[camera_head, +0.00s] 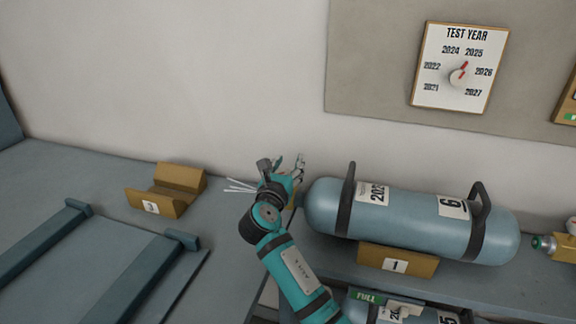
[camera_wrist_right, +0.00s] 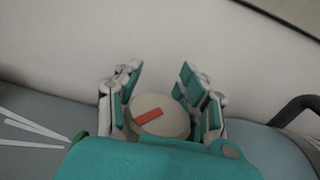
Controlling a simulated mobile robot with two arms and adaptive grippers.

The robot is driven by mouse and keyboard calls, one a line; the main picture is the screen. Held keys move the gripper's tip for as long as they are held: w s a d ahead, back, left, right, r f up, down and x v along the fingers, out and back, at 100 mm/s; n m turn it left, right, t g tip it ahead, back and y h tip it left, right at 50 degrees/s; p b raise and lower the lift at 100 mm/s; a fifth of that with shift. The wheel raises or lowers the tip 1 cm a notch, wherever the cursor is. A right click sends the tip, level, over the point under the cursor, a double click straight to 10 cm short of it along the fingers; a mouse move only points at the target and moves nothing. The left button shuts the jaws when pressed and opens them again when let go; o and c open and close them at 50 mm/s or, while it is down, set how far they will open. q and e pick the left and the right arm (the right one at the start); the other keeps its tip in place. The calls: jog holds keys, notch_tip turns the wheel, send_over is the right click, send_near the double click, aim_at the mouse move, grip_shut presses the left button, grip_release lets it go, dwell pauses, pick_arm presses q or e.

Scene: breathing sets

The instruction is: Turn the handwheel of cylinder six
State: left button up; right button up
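The blue-grey cylinder marked 6 (camera_head: 410,212) lies on its side on the right bench, its valve end toward the left. My right gripper (camera_head: 281,168) is at that left end. In the right wrist view, the pale round handwheel (camera_wrist_right: 160,116) with a red bar sits between the two fingers of my right gripper (camera_wrist_right: 160,68). The fingers are spread, one on each side of the wheel; I see narrow gaps and no clear contact. In the head view my gripper and arm hide most of the valve and wheel. My left gripper is not in view.
A tan cradle labelled 1 (camera_head: 398,260) holds the cylinder. Another cylinder (camera_head: 420,314) lies below, partly cut off. An empty tan cradle (camera_head: 168,190) stands on the left bench. A TEST YEAR dial (camera_head: 460,66) hangs on the wall. White thin rods (camera_head: 240,185) show beside my gripper.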

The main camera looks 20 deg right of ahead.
jog(key=shift+f, duration=0.1)
jog(key=c, duration=0.7)
jog(key=shift+w, duration=0.1)
grip_shut()
jog(key=shift+f, duration=0.15)
